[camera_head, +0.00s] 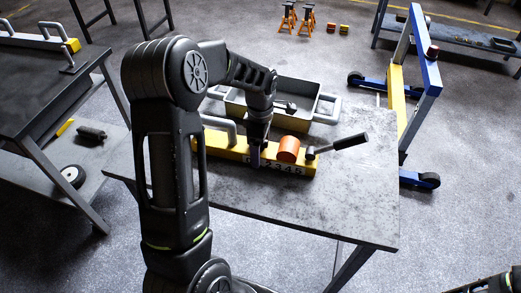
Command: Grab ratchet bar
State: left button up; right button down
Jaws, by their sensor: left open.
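A bar with a black grip and a metal shaft, which looks like the ratchet bar (350,142), sticks out to the right from a small dark head beside an orange cylinder (288,149). It slants slightly upward over the table. The cylinder and the head sit on a long yellow block (230,148) with white numbers on its front. My left gripper (256,163) points down at the block, left of the orange cylinder and apart from the bar's grip. It is open, though its fingers are small and partly lost against the block. My right gripper cannot be made out.
The grey table (340,205) has free room in front and at right. A yellow-and-grey tray (290,102) stands behind the block. A blue-and-yellow hoist frame (405,90) stands right of the table. Another workbench (50,95) is at left. Dark parts cut into the bottom right corner.

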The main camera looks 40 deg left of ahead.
pick_arm(q)
grip_shut()
jog(key=shift+w+r, duration=0.1)
dwell(1.0)
